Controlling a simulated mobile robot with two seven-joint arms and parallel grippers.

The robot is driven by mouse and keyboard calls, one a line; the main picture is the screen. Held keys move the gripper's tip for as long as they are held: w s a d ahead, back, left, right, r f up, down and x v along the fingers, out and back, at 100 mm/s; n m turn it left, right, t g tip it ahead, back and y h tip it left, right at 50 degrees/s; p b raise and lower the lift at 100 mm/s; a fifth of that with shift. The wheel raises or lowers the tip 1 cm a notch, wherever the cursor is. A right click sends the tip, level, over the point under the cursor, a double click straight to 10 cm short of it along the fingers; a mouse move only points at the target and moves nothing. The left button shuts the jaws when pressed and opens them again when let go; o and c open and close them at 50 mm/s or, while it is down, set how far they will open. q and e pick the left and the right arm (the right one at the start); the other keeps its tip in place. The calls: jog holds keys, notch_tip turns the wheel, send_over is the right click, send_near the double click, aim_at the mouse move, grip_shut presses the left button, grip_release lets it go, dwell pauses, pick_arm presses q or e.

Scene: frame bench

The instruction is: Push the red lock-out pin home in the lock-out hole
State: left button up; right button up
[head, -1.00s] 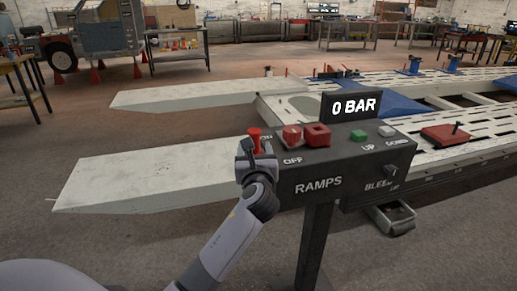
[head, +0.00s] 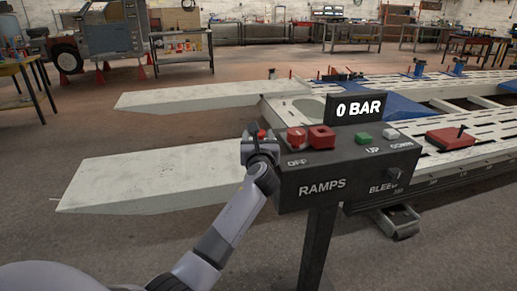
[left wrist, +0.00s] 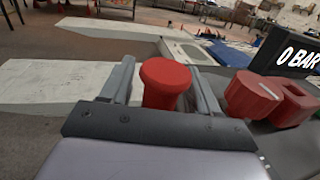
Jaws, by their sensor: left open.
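The red lock-out pin (left wrist: 165,84) has a round flared head. In the left wrist view it stands between the two fingers of my left gripper (left wrist: 166,88), with gaps visible on both sides. In the head view my left gripper (head: 259,140) is at the left end of the dark RAMPS control box (head: 330,180). It is open around the pin, and only a bit of the pin's red head (head: 262,134) shows behind it. The lock-out hole and the pin's lower part are hidden, so I cannot tell how deep it sits. My right gripper is out of view.
A red knob (head: 296,137) and a square red button (head: 321,136) sit just right of my gripper. Green (head: 363,136) and white (head: 391,134) buttons are farther right, below the 0 BAR display (head: 355,109). Pale ramps (head: 150,180) lie behind.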

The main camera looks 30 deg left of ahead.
pick_arm(q)
grip_shut()
jog(key=shift+r, duration=0.2)
